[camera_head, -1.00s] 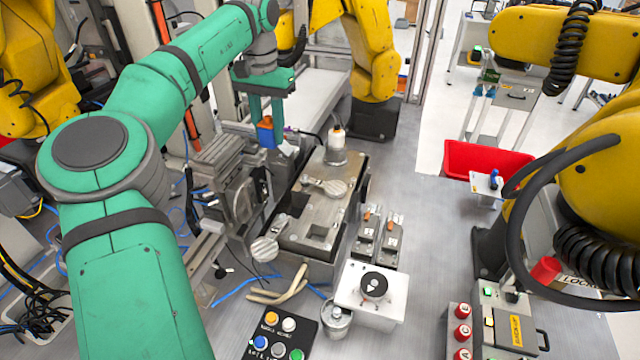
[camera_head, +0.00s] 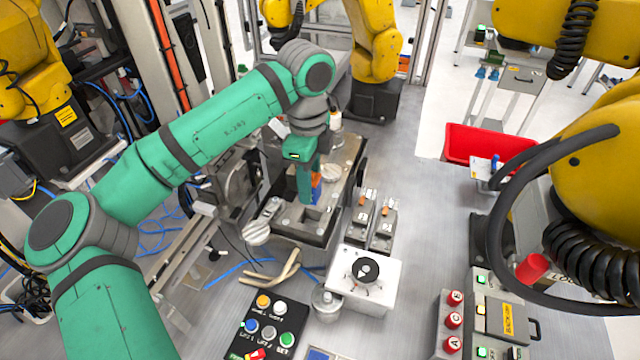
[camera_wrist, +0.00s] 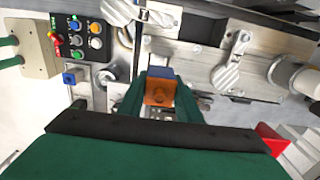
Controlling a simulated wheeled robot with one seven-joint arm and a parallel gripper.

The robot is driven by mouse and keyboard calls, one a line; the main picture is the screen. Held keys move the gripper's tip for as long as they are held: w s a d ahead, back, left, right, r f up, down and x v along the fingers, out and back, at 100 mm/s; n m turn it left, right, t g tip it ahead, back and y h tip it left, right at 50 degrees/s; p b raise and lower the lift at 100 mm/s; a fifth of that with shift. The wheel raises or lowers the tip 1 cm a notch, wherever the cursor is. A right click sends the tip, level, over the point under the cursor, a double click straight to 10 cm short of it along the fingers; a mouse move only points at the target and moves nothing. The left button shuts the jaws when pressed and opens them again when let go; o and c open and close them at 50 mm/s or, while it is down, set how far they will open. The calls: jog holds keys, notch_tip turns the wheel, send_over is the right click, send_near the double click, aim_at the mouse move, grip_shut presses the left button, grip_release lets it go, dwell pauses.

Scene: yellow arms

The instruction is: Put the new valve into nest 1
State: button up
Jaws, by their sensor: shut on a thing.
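My gripper (camera_head: 308,188) is shut on the valve, an orange block with a blue part. In the wrist view the valve (camera_wrist: 159,92) sits between the two green fingers. In the head view the valve (camera_head: 316,184) is partly hidden by a finger. The gripper hangs over the grey metal fixture (camera_head: 290,230), near its rectangular pocket (camera_head: 316,216). I cannot tell whether the valve touches the fixture. Two grey blocks (camera_head: 357,220) (camera_head: 383,230) with orange parts on top stand right of the fixture. I cannot read which place is nest 1.
A white box with a round black dial (camera_head: 365,270) stands in front of the blocks. A black button panel (camera_head: 268,325) lies at the front. A red bin (camera_head: 478,148) is at the right. Yellow robot arms (camera_head: 598,180) stand on both sides. Bare table lies right of the blocks.

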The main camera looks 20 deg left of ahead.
jog(key=shift+s+f, duration=0.15)
jog(key=shift+s, duration=0.05)
jog(key=shift+f, duration=1.15)
jog(key=shift+w+f, duration=0.2)
jog(key=shift+f, duration=1.5)
jog(key=shift+d+f, duration=0.3)
jog(key=shift+f, duration=0.05)
jog(key=shift+s+a+f, duration=0.2)
jog(key=shift+s+a, duration=0.1)
jog(key=shift+a, duration=0.25)
grip_shut()
jog(key=o, duration=1.2)
grip_release()
jog(key=shift+d, duration=0.2)
jog(key=shift+w, duration=0.15)
notch_tip(320, 180, up, 11)
jog(key=shift+f, duration=0.1)
